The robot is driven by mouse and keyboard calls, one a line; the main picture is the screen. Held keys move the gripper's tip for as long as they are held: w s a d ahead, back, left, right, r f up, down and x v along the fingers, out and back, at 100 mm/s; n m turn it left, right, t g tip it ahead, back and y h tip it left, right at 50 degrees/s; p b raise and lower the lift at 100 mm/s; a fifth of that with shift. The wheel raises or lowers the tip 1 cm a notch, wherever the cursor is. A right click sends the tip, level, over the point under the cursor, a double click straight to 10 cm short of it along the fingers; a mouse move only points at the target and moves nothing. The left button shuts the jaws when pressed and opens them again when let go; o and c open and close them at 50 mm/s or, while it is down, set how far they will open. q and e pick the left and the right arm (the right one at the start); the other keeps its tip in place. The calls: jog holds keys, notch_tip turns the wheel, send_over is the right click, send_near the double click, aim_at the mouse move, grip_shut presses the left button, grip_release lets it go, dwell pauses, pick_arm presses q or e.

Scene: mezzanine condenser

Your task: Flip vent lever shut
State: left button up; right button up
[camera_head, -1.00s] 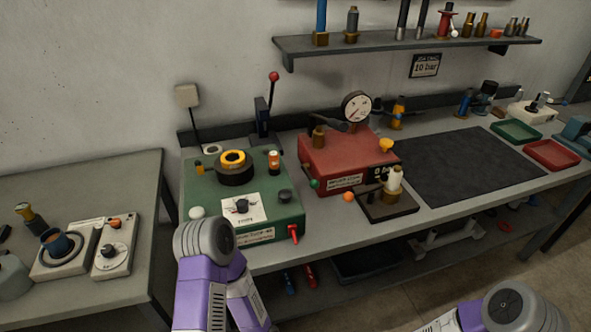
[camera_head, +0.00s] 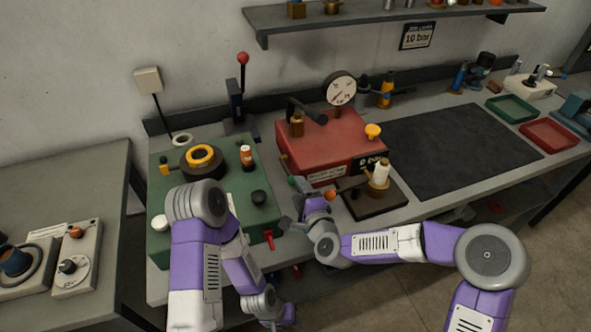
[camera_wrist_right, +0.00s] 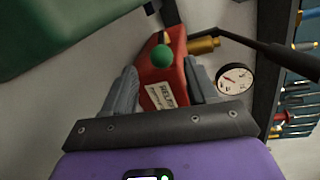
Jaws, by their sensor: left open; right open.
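The red unit (camera_head: 325,148) stands on the bench with a gauge (camera_head: 341,90) behind it. A green ball knob (camera_wrist_right: 162,56) sits at its front left corner, above a white label only partly readable. I cannot tell for sure which handle is the vent lever. My right gripper (camera_head: 293,205) is open and empty just in front of that corner. In the right wrist view, its fingers (camera_wrist_right: 162,70) are spread, with the knob and label showing between them. My left gripper (camera_head: 287,314) is low, at the bench's front edge; its fingers are hard to make out.
The green unit (camera_head: 262,178) stands left of the red one, with a red lever (camera_head: 268,239) at its front. A dark stand (camera_head: 394,203) holding a white spool is close to my right gripper. The black mat (camera_head: 460,150) is clear.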

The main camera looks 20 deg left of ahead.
aim_at(291, 175)
jog(key=shift+x, duration=3.8)
jog(key=shift+r, duration=0.1)
grip_shut()
